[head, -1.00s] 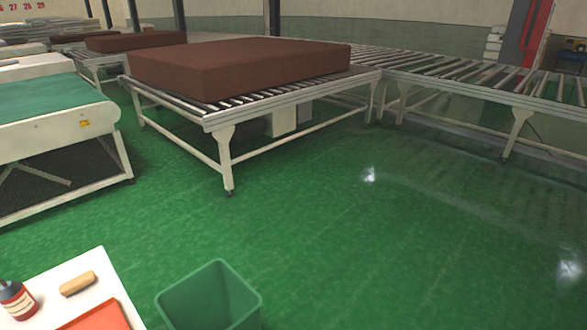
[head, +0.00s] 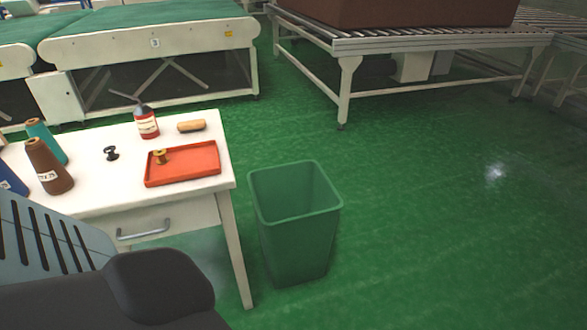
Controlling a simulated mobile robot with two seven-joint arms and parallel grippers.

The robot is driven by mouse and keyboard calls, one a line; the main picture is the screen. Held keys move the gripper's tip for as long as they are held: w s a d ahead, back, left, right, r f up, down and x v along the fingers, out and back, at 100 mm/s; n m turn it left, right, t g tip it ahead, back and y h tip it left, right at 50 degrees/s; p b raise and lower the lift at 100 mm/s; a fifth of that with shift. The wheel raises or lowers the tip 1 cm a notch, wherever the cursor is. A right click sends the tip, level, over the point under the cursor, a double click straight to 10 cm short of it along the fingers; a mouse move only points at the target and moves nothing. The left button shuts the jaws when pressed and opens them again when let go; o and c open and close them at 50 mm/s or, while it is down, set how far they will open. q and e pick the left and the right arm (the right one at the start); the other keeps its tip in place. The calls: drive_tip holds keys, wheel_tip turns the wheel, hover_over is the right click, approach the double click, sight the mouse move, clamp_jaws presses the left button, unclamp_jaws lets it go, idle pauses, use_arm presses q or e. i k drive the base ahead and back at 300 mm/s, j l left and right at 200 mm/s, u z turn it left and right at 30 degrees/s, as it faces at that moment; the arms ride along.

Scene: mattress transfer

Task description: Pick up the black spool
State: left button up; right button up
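The black spool (head: 111,153) stands on the white table (head: 98,199) at the left of the head view. It is small and dark, left of the orange-red tray (head: 182,173) and apart from it. A brass-coloured spool (head: 160,157) sits in the tray near its left end. Neither of my grippers shows in this view.
Thread cones, including a brown one (head: 48,166) and a teal one (head: 46,143), stand left of the black spool. A red oil can (head: 146,122) and wooden piece (head: 191,125) are behind the tray. A green bin (head: 294,222) stands right of the table. A dark chair-like shape (head: 158,287) blocks the lower left.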

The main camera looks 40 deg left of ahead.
sight(110, 149)
drive_tip(key=u, duration=2.45)
drive_tip(key=i+l+z, duration=0.1)
drive_tip(key=i, duration=0.15)
